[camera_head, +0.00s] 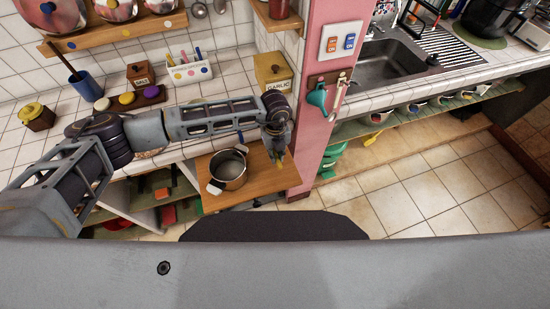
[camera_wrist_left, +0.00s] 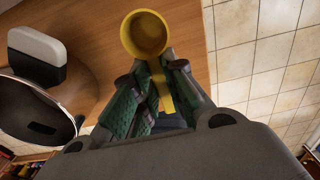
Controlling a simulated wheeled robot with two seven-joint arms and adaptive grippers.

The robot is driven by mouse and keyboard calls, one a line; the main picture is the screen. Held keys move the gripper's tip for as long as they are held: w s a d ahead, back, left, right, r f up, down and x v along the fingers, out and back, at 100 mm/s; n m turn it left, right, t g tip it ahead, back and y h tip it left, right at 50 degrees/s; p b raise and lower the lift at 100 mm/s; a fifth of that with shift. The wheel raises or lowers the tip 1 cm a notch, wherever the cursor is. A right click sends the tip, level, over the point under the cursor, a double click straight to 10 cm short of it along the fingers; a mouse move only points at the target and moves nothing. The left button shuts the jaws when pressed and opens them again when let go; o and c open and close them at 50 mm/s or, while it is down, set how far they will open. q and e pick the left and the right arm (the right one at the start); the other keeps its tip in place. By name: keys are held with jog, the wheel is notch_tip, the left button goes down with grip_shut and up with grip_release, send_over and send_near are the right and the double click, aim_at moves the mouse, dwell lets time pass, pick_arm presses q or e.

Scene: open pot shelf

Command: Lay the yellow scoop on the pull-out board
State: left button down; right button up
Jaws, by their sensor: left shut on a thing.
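The yellow scoop (camera_wrist_left: 146,36) is held by its handle in my left gripper (camera_wrist_left: 155,88), with its round bowl beyond the fingertips. In the head view the left gripper (camera_head: 278,150) points down over the right part of the wooden pull-out board (camera_head: 261,183), and only a small yellow bit of the scoop shows below it. In the wrist view the bowl appears over the board (camera_wrist_left: 85,22), near its edge. I cannot tell whether the scoop touches the board. My right gripper is not in view.
A metal pot (camera_head: 229,170) with two light handles stands on the board, left of the gripper; it also shows in the left wrist view (camera_wrist_left: 32,112). A pink pillar (camera_head: 312,100) rises just right of the board. Open shelves (camera_head: 160,185) lie below the counter.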

aim_at(276, 155)
pick_arm(q)
jog(key=shift+f, duration=0.15)
jog(key=shift+f+p, duration=0.35)
jog(key=shift+f, duration=1.45)
jog(key=shift+f, duration=0.2)
jog(key=c, duration=1.5)
grip_release()
jog(key=shift+o, duration=0.2)
jog(key=shift+r, duration=0.15)
jog(key=shift+r, duration=0.2)
notch_tip(276, 155, up, 12)
jog(key=shift+w+f+b, duration=0.1)
jog(key=shift+f+b, duration=0.05)
jog(key=shift+b, duration=0.75)
